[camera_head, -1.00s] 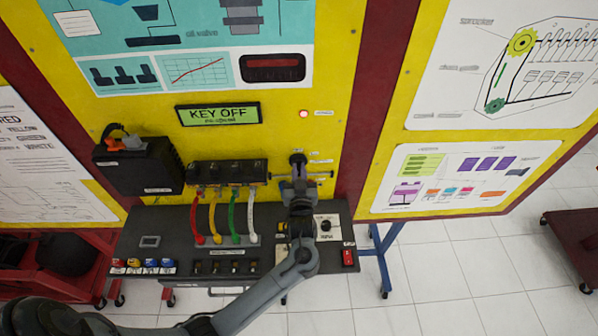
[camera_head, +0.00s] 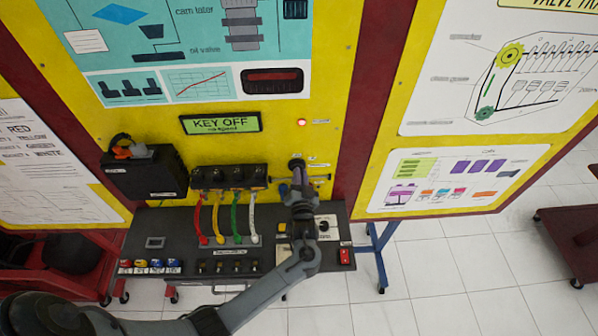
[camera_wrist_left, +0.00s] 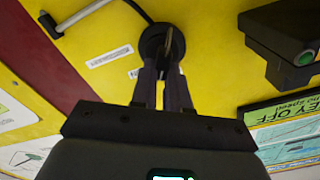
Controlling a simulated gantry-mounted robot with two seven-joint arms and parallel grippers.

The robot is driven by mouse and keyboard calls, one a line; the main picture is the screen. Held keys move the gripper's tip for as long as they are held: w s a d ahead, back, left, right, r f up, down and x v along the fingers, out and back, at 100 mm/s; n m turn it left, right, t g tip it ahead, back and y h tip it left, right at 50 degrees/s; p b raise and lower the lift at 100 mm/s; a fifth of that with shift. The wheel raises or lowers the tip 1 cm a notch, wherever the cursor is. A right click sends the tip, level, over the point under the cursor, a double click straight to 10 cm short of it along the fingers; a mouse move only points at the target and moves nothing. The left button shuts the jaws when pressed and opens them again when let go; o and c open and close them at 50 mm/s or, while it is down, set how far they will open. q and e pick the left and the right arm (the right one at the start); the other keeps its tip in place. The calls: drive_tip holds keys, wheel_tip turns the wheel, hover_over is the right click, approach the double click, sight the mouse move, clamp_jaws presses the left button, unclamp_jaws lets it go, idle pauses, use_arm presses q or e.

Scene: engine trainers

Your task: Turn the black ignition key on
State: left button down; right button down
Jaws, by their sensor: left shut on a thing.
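The ignition key (camera_wrist_left: 169,42) stands edge-on in a round black switch (camera_wrist_left: 150,42) on the yellow panel, in the left wrist view. My left gripper (camera_wrist_left: 162,72) is shut on the key, its two fingers closing around it from below in the picture. In the head view my left gripper (camera_head: 298,178) reaches up to the switch (camera_head: 296,163) on the panel and hides most of the key. The display (camera_head: 221,123) reads KEY OFF. My right gripper is in neither view.
A black console (camera_head: 180,224) with red, yellow, green and white cables sits below. A black box (camera_head: 145,175) is on the panel at left. A grey rod (camera_wrist_left: 84,17) lies near the switch.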

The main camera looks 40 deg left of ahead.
use_arm(q)
drive_tip(key=shift+w+d+f+m+p, duration=0.1)
drive_tip(key=shift+m+p, duration=0.65)
drive_tip(key=shift+m, duration=0.65)
drive_tip(key=shift+w+d+f+m+p, duration=0.1)
drive_tip(key=shift+m+p, duration=0.6)
drive_tip(key=shift+m, duration=0.7)
drive_tip(key=c, duration=1.1)
unclamp_jaws()
